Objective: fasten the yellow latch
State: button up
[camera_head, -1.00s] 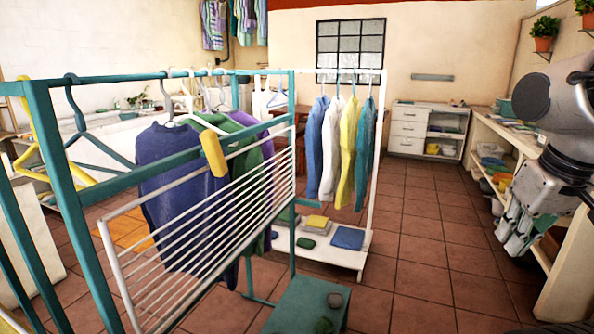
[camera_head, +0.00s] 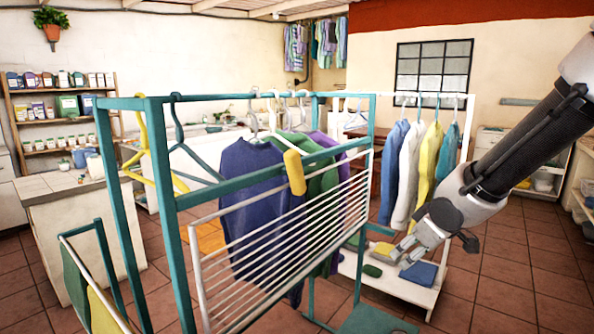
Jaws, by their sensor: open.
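The yellow latch (camera_head: 294,172) is a short rounded bar, slightly tilted, at the teal rail of the drying frame (camera_head: 225,187). Its lower end reaches the top bar of the white folding wire rack (camera_head: 285,245); I cannot tell whether it catches that bar. My gripper (camera_head: 405,252) is open and empty, pointing down and left. In the picture it is to the right of the latch and lower, beyond the rack's right end, clear of the latch.
A blue sweater (camera_head: 250,205) and a green one (camera_head: 325,185) hang behind the wire rack. A white garment stand (camera_head: 395,290) is behind my gripper. A teal stool (camera_head: 375,320) is low in front. Tiled floor (camera_head: 510,285) is open at right.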

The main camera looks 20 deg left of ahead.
jog(key=w+a+r+n+y, duration=0.1)
jog(key=w+a+n+y, duration=0.2)
jog(key=a, duration=0.8)
jog(key=n+y, duration=0.4)
jog(key=y, duration=0.6)
send_near(300, 170)
jog(key=a, duration=0.3)
jog(key=shift+w+a+f+t, duration=0.2)
jog(key=shift+w+a+t, duration=0.25)
jog(key=shift+a+t, duration=0.1)
jog(key=x, duration=0.7)
